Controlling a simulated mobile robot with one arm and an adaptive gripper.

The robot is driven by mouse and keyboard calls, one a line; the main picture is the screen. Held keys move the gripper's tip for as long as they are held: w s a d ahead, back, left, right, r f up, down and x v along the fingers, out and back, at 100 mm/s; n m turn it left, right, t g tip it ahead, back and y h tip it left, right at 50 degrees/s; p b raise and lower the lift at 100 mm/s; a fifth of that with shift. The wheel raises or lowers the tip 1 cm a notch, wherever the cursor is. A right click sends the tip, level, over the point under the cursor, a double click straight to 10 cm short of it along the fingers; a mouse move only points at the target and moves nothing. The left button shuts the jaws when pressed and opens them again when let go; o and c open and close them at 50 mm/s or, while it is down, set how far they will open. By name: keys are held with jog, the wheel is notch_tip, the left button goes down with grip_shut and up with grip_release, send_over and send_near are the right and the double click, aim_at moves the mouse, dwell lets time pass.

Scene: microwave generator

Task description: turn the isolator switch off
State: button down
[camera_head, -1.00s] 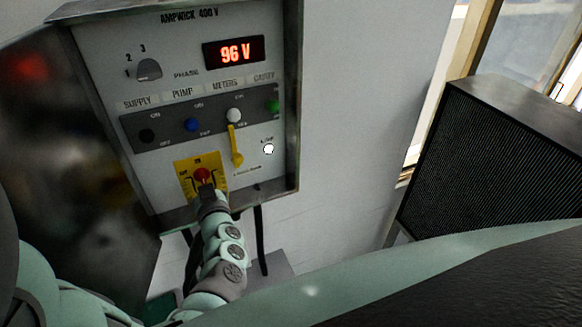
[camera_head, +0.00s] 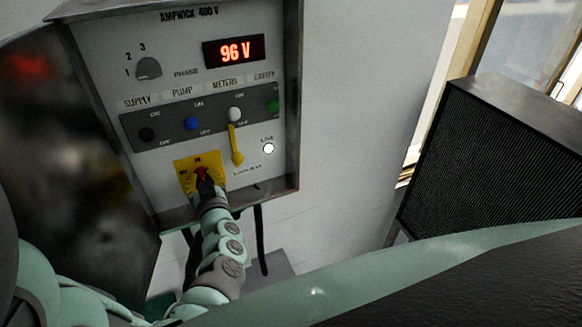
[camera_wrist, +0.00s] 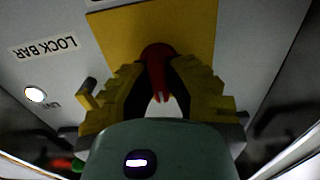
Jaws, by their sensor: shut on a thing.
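The isolator switch is a red knob (camera_head: 202,173) on a yellow plate (camera_head: 184,165) low on the grey panel. My gripper (camera_head: 206,187) reaches it from below and covers part of the knob and plate. In the wrist view my gripper (camera_wrist: 160,100) has its two fingers closed around the sides of the red knob (camera_wrist: 157,62), in front of the yellow plate (camera_wrist: 195,25). Lettering on the plate is too small or hidden to read surely. The knob's exact angle is hard to tell.
A yellow lock bar (camera_head: 236,147) hangs just right of the plate, with a white lit lamp (camera_head: 268,148) beside it. Several coloured knobs sit above. A dark ribbed box (camera_head: 490,160) stands at the right.

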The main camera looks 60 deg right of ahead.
jog(key=shift+f+n+b, duration=0.1)
jog(key=shift+n+b, duration=0.2)
jog(key=shift+b, duration=0.05)
jog(key=n+b, duration=0.2)
jog(key=b, duration=0.1)
jog(key=shift+w+a+f, duration=0.15)
jog(key=shift+f, duration=0.1)
jog(key=n+b, duration=0.6)
jog(key=b, duration=0.2)
jog(key=shift+n, duration=0.4)
jog(key=n+b, duration=0.4)
jog(key=shift+r+n+b, duration=0.1)
jog(key=shift+n+b, duration=0.8)
jog(key=shift+n, duration=1.4)
jog(key=c, duration=1)
grip_release()
